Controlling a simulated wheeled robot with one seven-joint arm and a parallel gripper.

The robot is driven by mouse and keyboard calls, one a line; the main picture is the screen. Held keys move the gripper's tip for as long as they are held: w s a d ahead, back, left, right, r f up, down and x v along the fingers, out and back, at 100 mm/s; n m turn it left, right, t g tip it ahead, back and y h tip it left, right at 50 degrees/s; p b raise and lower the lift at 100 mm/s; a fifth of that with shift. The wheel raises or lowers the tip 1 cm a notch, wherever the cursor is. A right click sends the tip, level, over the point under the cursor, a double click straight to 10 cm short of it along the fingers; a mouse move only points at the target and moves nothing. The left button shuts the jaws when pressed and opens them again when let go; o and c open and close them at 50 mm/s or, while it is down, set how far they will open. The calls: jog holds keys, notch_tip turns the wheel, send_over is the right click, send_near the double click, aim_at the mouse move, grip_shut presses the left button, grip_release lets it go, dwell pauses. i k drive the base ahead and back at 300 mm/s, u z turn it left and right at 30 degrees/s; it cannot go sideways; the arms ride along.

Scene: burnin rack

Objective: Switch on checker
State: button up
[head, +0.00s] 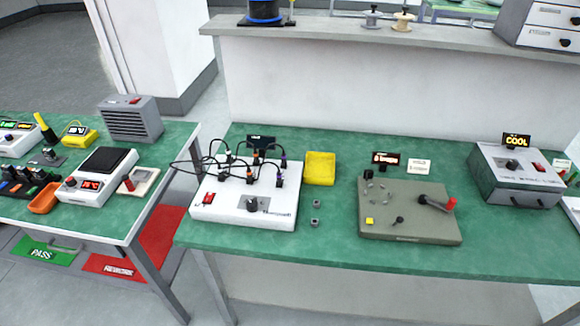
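No device carries a readable "checker" label, so I cannot tell which one it is. A white box (230,216) sits on the middle green bench, with a red switch (208,199), a dark knob (252,204) and several black cables on top. A small dark display (261,142) stands behind it; its text is too small to read. To its right, an olive panel (410,230) has a red-tipped lever (449,204), a yellow button (369,220) and a lit display (386,158). My gripper is not in view.
A yellow tray (320,168) and two small grey blocks (315,221) lie between the devices. A grey box (515,185) with a "COOL" display (516,140) stands at right. The left bench holds a white device (95,190) and a grey vented box (131,119). A raised shelf (330,30) runs behind.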

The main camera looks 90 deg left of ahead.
aim_at(208, 198)
jog(key=u, duration=3.35)
jog(key=k, duration=0.65)
jog(key=u, duration=0.5)
jog(key=i, duration=2)
jog(key=z, duration=0.65)
